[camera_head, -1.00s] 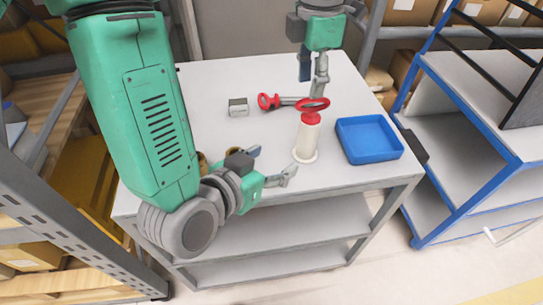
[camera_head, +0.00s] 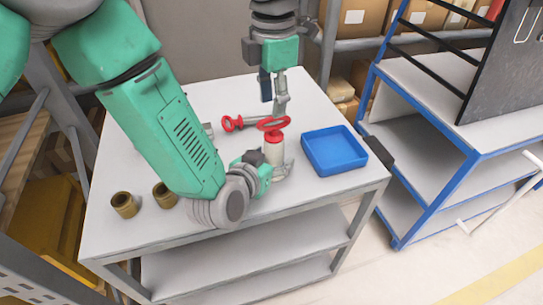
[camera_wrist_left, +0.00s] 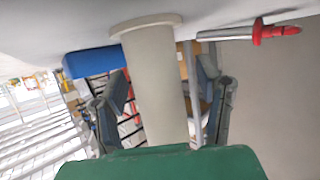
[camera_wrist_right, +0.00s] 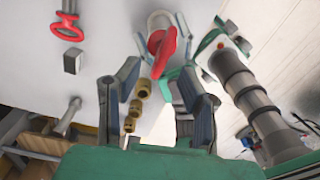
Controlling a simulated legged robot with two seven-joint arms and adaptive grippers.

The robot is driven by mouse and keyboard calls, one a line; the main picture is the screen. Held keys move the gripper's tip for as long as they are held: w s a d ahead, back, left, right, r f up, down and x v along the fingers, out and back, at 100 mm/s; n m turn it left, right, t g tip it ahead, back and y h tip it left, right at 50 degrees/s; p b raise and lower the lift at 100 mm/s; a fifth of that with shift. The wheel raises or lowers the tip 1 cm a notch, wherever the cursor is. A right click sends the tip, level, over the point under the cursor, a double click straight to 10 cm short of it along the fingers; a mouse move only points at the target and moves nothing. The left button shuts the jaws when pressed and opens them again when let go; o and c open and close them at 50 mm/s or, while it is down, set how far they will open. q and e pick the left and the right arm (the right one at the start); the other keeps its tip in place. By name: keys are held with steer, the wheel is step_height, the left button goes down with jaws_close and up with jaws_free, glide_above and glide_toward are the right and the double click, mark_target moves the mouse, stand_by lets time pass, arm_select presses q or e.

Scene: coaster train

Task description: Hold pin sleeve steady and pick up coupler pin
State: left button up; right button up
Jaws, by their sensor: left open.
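The cream pin sleeve (camera_head: 274,154) stands upright on the grey table. The coupler pin (camera_head: 273,124) stands in its top, showing a red ring handle and red collar; its shaft is hidden. My left gripper (camera_head: 277,170) is low at the sleeve with its fingers open on either side. In the left wrist view, the sleeve (camera_wrist_left: 155,85) lies between those fingers, with no clear grip. My right gripper (camera_head: 273,97) hangs above the pin, fingers apart and empty. In the right wrist view, the red ring (camera_wrist_right: 163,52) shows between and beyond its fingers.
A blue tray (camera_head: 334,152) sits right of the sleeve. Another red-handled pin (camera_head: 237,122) lies behind it; it also shows in the left wrist view (camera_wrist_left: 268,32). Brass bushings (camera_head: 124,205) stand at the table's left. A small metal block (camera_wrist_right: 72,61) shows in the right wrist view.

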arm_select(q)
steer(key=shift+w+d, duration=0.1)
steer(key=shift+d, duration=0.35)
steer(key=shift+a, duration=0.3)
steer(key=c, duration=1.3)
steer(key=shift+a, duration=0.15)
steer(key=shift+d+f, duration=0.1)
steer(key=shift+d, duration=0.1)
